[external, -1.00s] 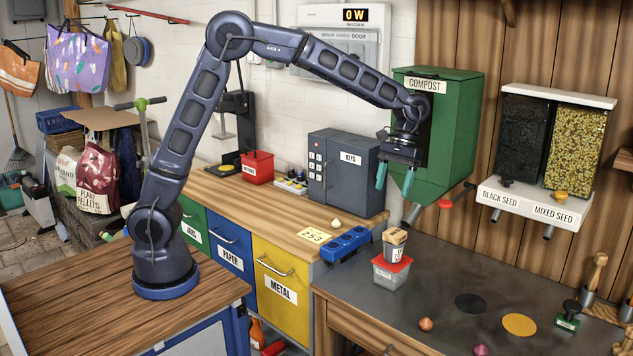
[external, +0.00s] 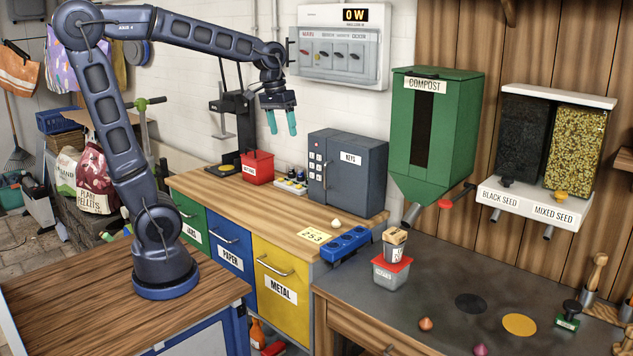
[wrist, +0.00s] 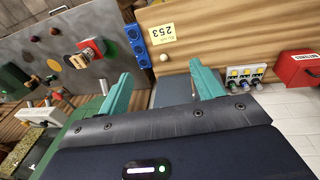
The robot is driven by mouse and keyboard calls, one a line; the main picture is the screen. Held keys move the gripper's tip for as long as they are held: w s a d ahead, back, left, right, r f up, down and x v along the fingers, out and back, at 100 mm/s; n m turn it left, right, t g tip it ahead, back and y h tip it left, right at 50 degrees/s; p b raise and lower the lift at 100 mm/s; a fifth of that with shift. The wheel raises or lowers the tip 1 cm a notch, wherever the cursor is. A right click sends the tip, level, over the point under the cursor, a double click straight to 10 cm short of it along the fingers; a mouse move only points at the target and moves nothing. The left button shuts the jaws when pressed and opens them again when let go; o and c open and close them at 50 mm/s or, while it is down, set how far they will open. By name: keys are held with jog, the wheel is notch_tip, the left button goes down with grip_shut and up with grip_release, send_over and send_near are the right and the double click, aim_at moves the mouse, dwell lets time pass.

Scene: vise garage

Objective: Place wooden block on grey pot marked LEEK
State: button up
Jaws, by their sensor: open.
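A small tan wooden-looking block (external: 395,236) sits on top of a small grey pot (external: 393,252) with a white label too small to read. The pot stands on the red lid of a grey tub (external: 388,275) at the left part of the grey bench. In the wrist view the tan block (wrist: 79,61) shows at the upper left, beside the red lid (wrist: 97,47). My gripper (external: 282,124) is open and empty, with teal fingers pointing down. It is high above the wooden counter, left of and well above the block. I see no readable LEEK marking.
The grey KEYS safe (external: 347,172) stands on the counter, right of and below my gripper. The green compost hopper (external: 460,130) and seed dispenser (external: 545,205) hang at the right. A blue holder (external: 346,244) lies left of the tub. The bench front holds a few small loose items.

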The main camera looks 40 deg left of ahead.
jog(key=s+a+f+t+y, duration=0.1)
jog(key=s+a+f+t, duration=0.2)
jog(key=s+a, duration=0.9)
jog(key=shift+s+a+f+y, duration=0.3)
jog(key=shift+s+f, duration=0.1)
jog(key=shift+s, duration=0.55)
